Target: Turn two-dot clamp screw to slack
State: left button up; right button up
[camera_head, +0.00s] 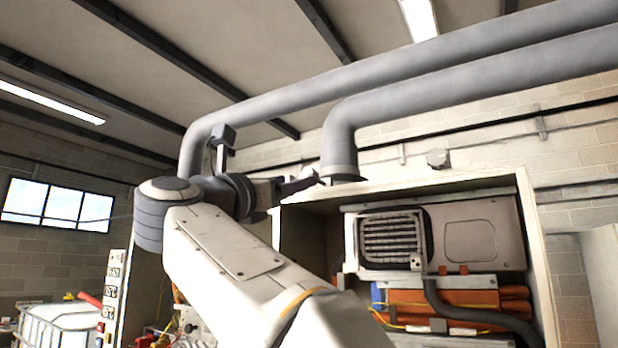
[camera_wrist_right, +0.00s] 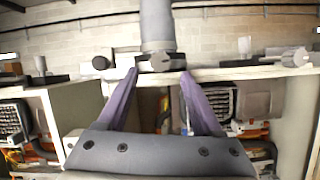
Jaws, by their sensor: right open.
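A grey clamp with a screw head (camera_wrist_right: 158,62) sits at the foot of a vertical grey pipe (camera_wrist_right: 157,24) in the right wrist view. My right gripper (camera_wrist_right: 159,73) is open, with its two purple fingers on either side of the clamp's lower part; I cannot tell whether they touch it. In the head view my right gripper (camera_head: 304,184) reaches towards the lower end of the bent pipe (camera_head: 340,150), and my wrist hides part of the area. Dot marks on the clamp are too small to read. My left gripper is not in view.
Another clamp-like fitting (camera_wrist_right: 295,58) stands to the right along the cabinet top, and a dark round fitting (camera_wrist_right: 100,62) is at left. The open cabinet (camera_head: 540,250) holds a grey heater unit (camera_head: 470,235) and orange pipes (camera_head: 470,300). A second long pipe (camera_head: 300,97) runs overhead.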

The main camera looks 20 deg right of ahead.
aim_at(306, 175)
jog(key=p+x, duration=0.1)
jog(key=x, duration=0.2)
jog(key=p+x, duration=0.4)
jog(key=x, duration=0.1)
jog(key=shift+w+d+r, duration=0.1)
jog(key=shift+r, duration=0.3)
jog(key=shift+w+d+r+p, duration=0.1)
jog(key=shift+w+d+p, duration=0.25)
jog(key=shift+d, duration=0.25)
grip_shut()
